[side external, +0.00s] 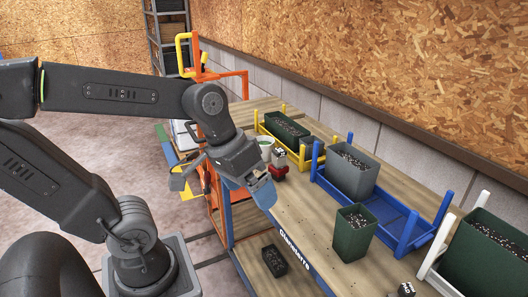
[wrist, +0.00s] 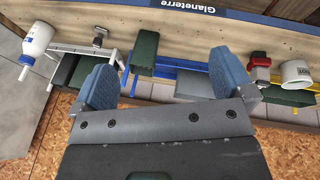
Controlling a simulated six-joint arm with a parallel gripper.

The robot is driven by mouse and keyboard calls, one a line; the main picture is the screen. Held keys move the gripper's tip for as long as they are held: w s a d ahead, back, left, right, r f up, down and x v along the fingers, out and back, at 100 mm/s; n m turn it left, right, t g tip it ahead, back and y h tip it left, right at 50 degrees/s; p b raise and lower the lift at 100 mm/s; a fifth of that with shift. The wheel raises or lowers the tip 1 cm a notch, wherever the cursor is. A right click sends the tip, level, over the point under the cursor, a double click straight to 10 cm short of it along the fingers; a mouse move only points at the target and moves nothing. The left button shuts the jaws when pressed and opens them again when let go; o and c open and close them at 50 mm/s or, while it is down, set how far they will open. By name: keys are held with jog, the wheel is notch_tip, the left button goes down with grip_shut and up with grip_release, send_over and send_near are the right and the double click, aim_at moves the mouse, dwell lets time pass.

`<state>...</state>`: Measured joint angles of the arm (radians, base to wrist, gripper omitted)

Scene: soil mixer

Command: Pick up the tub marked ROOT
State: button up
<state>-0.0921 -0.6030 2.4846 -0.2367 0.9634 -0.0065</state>
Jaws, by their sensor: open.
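A small white tub (wrist: 296,72) with dark lettering is at the right of the wrist view. The lettering is small and upside down there, so I cannot read it surely as ROOT. In the side view, the white tub (side external: 265,141) stands on the bench beside the yellow rack, partly hidden behind a red object. My gripper (side external: 262,190) is open and empty above the bench's front edge, nearer the camera than the white tub and apart from it. In the wrist view, the blue fingers of my gripper (wrist: 165,82) are wide apart, with the tub outside them to the right.
The red object (side external: 279,168) stands close to the white tub. A yellow rack (side external: 262,128) and a blue rack (side external: 398,232) hold planters. A dark green planter (side external: 354,238) stands near the front edge. A white bottle (wrist: 38,40) shows at left in the wrist view.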

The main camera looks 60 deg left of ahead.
aim_at(271, 138)
jog(key=w+a+f+n+h, duration=0.2)
jog(key=w+n+h, duration=0.6)
jog(key=w+n, duration=0.2)
jog(key=w+a+f+n+t+h, duration=0.1)
jog(key=w+a+n+t, duration=0.25)
jog(key=a+n, duration=0.2)
jog(key=w+a+f+n+t, duration=0.1)
jog(key=w+a+n+t, duration=0.25)
jog(key=a, duration=0.35)
jog(key=s+a+f+n+t+y, duration=0.2)
jog(key=a+f+n+y, duration=0.3)
jog(key=a, duration=0.3)
jog(key=s+a+f+n+t+y, duration=0.2)
jog(key=a+f+n+t+y, duration=0.1)
jog(key=a+n+y, duration=0.3)
jog(key=s+a+f+n+t+y, duration=0.2)
jog(key=a+f+n+y, duration=0.25)
jog(key=a+n, duration=0.35)
jog(key=shift+m+h, duration=0.25)
jog(key=shift+m, duration=0.35)
jog(key=x, duration=0.9)
jog(key=a+x, duration=0.1)
jog(key=x, duration=0.3)
jog(key=shift+w+a, duration=0.1)
jog(key=shift+r, duration=0.1)
jog(key=c, duration=0.9)
